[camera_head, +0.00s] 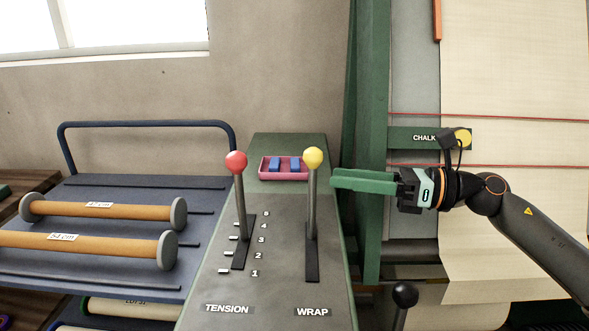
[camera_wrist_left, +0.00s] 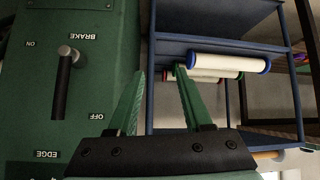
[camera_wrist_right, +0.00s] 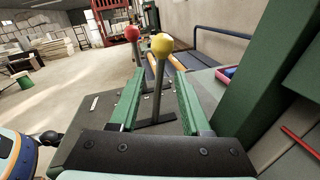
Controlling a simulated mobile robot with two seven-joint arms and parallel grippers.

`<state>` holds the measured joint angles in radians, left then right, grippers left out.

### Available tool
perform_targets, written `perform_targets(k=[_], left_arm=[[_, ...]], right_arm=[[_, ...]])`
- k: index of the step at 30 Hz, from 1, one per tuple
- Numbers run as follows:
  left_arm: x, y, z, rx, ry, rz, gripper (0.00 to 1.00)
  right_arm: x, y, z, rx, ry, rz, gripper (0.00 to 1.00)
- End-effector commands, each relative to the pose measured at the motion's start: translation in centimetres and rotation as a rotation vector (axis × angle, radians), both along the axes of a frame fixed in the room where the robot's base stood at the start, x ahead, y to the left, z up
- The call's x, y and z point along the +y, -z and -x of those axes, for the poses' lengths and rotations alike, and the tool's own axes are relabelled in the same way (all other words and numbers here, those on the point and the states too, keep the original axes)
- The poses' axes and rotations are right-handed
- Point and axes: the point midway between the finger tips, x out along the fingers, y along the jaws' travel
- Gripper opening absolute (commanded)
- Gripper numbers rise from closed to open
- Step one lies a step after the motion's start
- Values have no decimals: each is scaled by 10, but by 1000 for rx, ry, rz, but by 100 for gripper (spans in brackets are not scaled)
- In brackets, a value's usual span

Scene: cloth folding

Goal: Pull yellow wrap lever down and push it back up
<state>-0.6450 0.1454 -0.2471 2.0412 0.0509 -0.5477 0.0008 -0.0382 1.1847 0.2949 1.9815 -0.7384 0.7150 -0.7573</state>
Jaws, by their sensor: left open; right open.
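The yellow-knobbed wrap lever (camera_head: 312,200) stands upright in its slot on the grey-green console, above the WRAP label (camera_head: 312,312). My right gripper (camera_head: 334,181) is just right of the lever in the head view, level with its upper shaft. In the right wrist view the right gripper (camera_wrist_right: 159,88) is open, and the yellow knob (camera_wrist_right: 161,44) and shaft show between and beyond its fingers. I cannot tell whether they touch. My left gripper (camera_wrist_left: 160,80) is open and empty, and shows only in the left wrist view.
The red-knobbed tension lever (camera_head: 237,205) stands left of the wrap lever. A pink tray (camera_head: 264,174) with blue blocks sits behind them. A blue cart (camera_head: 100,190) with rolls is at left. In the left wrist view a brake lever (camera_wrist_left: 62,85) is on a green panel.

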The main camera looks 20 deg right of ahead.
Motion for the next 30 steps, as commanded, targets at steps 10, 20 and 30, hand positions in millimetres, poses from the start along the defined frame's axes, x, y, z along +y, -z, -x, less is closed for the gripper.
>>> perform_targets(k=[10,20,30], left_arm=[[0,-10,1,7,0,-1,50],[-2,-25,-4,-5,2,2,50],[2,-26,-3,-4,-10,-2,50]], right_arm=[[27,-4,-21,-3,1,-2,47],[56,-4,-42,-2,-1,-1,47],[72,0,-55,0,1,0,47]])
